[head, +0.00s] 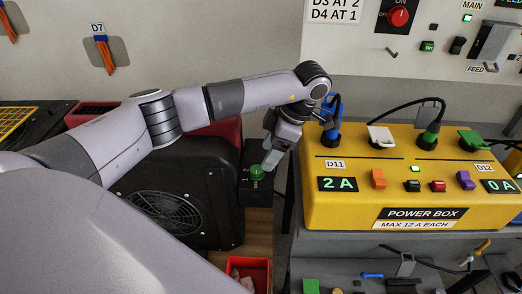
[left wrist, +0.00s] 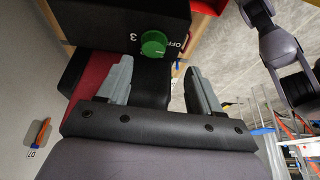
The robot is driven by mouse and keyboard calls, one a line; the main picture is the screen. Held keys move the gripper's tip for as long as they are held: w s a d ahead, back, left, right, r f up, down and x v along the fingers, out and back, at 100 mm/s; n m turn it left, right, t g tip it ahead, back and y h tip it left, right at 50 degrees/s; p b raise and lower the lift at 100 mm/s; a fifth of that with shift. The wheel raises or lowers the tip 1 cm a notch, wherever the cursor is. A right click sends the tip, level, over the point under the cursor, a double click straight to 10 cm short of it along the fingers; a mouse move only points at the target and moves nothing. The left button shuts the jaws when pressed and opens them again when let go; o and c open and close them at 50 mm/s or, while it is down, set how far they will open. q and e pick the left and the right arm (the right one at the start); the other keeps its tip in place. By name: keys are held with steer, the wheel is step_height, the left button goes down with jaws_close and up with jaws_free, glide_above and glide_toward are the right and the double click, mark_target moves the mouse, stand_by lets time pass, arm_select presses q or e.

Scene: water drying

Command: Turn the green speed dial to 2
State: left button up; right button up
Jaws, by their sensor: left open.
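The green speed dial (head: 257,172) sits on a black control box (head: 256,192) beside the black fan unit (head: 160,205). In the left wrist view the dial (left wrist: 154,43) shows with a "3" on its left and "OFF" on its right. My left gripper (head: 266,163) is at the dial in the head view, with its fingers pointing down toward it. In the left wrist view my left gripper (left wrist: 158,82) is open, with its two grey fingers apart and the dial seen between and beyond them. Contact with the dial cannot be told. My right gripper is not identifiable.
A yellow power box (head: 330,215) stands to the right on a grey bench, with plugs, cables and coloured switches on top. A red bin (head: 248,270) is below the dial. A wall panel with a red knob (head: 398,17) is behind.

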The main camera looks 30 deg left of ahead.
mark_target(257, 169)
arm_select(q)
steer(key=shift+w+a, duration=0.4)
steer(key=p+x, duration=0.1)
steer(key=x, duration=0.4)
steer(key=shift+s+a+f, duration=0.15)
steer(key=shift+s+f, duration=0.05)
steer(key=shift+f, duration=0.05)
steer(key=shift+a+f, duration=0.15)
steer(key=shift+f, duration=0.4)
arm_select(e)
steer(key=shift+w+a+r, duration=0.15)
steer(key=shift+w+r, duration=0.05)
steer(key=shift+r, duration=0.3)
arm_select(q)
steer(key=c, duration=1.1)
steer(key=shift+o, duration=0.2)
